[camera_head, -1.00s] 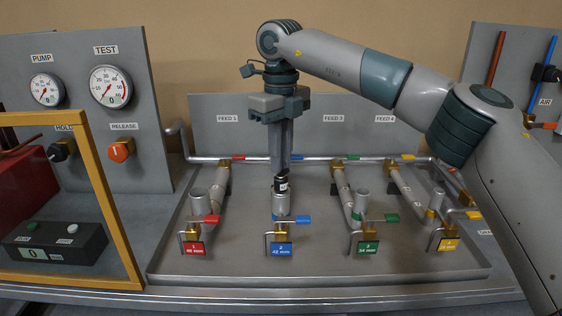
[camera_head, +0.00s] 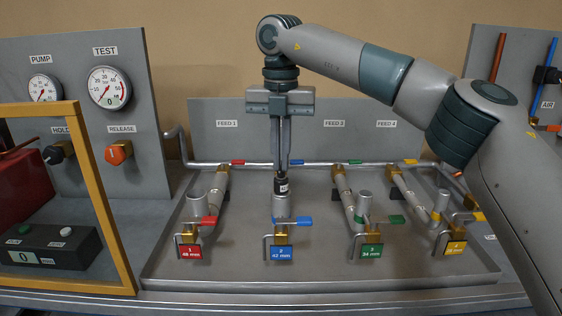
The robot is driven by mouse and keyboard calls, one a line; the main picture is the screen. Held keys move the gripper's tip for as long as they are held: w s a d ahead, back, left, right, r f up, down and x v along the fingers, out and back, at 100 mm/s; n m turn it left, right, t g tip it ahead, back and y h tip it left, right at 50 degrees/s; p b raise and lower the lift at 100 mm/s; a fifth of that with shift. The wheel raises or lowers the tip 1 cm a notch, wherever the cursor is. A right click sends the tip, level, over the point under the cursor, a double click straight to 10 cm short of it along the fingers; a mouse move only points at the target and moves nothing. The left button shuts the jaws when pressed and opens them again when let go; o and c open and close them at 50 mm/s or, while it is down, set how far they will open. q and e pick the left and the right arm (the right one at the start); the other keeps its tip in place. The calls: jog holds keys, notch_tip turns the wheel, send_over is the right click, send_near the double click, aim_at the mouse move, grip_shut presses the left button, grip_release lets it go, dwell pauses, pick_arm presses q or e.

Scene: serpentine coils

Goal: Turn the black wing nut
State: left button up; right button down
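A black plug (camera_head: 281,187) with a small white label stands upright in the mouth of the second feed's grey pipe stub (camera_head: 281,206), behind the blue tag marked 2. My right gripper (camera_head: 282,174) points straight down over it. Its two fingers are close together with a narrow gap, their tips at the plug's top. They appear shut on the black wing nut there, which the fingertips hide. My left gripper is not in view.
Open pipe stubs with red (camera_head: 195,206), green (camera_head: 364,206) and yellow (camera_head: 440,204) valve handles stand on the same tray (camera_head: 320,281). A yellow frame (camera_head: 103,200) and gauge panel (camera_head: 120,150) stand at left. My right arm spans the upper right.

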jog(key=shift+r+m+b, duration=0.15)
jog(key=shift+m+b, duration=0.25)
jog(key=shift+m, duration=0.8)
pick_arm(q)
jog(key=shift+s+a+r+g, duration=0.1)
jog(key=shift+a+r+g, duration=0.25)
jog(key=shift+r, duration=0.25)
pick_arm(e)
jog(key=shift+m, duration=0.8)
jog(key=shift+r, duration=0.1)
jog(key=c, duration=2)
grip_release()
